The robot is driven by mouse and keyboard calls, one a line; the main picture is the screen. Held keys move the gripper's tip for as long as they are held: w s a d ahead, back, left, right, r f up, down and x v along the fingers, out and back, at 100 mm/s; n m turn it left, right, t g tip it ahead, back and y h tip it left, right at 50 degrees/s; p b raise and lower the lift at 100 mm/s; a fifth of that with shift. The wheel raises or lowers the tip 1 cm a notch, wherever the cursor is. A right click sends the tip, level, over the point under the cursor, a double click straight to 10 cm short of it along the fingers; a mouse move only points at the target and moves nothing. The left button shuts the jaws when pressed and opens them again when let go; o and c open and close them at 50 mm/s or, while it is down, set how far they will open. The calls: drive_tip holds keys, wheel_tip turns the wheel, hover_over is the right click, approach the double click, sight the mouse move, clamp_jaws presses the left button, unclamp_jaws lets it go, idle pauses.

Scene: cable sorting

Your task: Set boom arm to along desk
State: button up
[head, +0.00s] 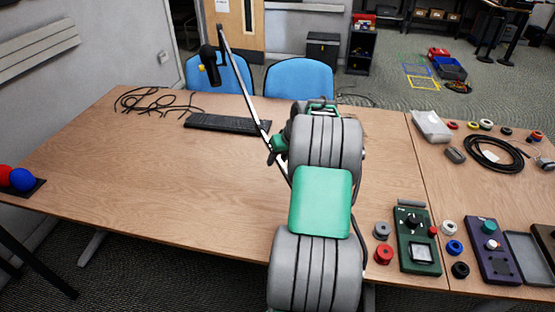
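The boom arm (243,80) is a thin pole that rises from beside my arm toward the upper left, over the desk and in front of the chairs. A black microphone-like head (210,64) hangs from its upper end. Its lower end and base are hidden behind my grey and green arm. A small green part shows next to the pole's lower end; I cannot tell what it belongs to. The wooden desk (170,170) lies below. My arm fills the middle of the view and hides my gripper, so its fingers and any contact with the boom cannot be seen.
A black keyboard (228,123) and loose black cables (155,101) lie at the back of the desk. Red and blue balls (21,179) sit at the left edge. Control boxes (417,240), knobs and a cable coil (495,154) crowd the right side. The desk's left middle is clear.

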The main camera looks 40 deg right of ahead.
clamp_jaws()
idle(1.0)
